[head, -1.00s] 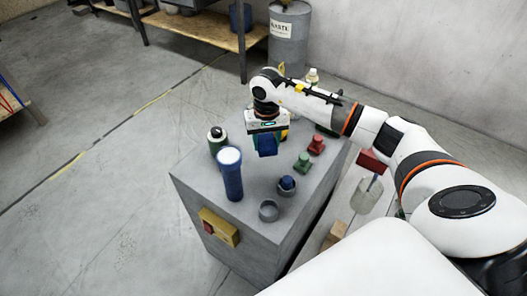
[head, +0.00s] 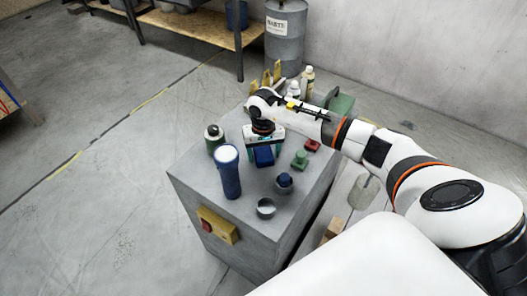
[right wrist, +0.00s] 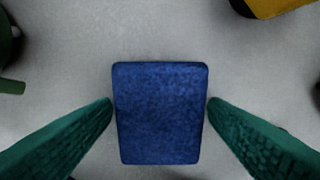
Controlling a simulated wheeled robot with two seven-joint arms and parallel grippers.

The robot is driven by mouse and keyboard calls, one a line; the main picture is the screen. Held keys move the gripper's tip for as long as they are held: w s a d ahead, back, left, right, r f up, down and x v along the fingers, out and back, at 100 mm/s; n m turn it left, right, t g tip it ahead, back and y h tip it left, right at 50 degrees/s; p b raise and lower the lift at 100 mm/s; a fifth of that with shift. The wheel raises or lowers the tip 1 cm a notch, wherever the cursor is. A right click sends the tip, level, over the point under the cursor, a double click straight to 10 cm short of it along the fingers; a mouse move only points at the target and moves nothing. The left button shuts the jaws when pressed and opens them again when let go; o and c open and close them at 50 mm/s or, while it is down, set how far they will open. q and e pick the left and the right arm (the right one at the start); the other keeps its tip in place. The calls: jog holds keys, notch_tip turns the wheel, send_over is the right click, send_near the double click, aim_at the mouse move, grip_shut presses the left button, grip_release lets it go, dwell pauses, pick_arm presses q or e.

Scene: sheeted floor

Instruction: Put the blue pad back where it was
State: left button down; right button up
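The blue pad (head: 264,156) is on the grey cabinet top (head: 218,213), below my right gripper (head: 264,152). In the right wrist view the blue pad (right wrist: 160,112) lies between the two teal fingers (right wrist: 160,103). The fingertips are close to its left and right edges, and the head view shows slim gaps at its sides. The gripper looks open around the pad. The wrist and forearm hide part of the cabinet top behind. My left gripper is not in view.
Bottles (head: 307,82) and a green box (head: 342,104) are behind my arm.

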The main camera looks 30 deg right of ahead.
aim_at(264, 153)
jog(key=shift+r, duration=0.15)
notch_tip(264, 153, up, 12)
jog(key=shift+b, duration=0.45)
dwell(0.6)
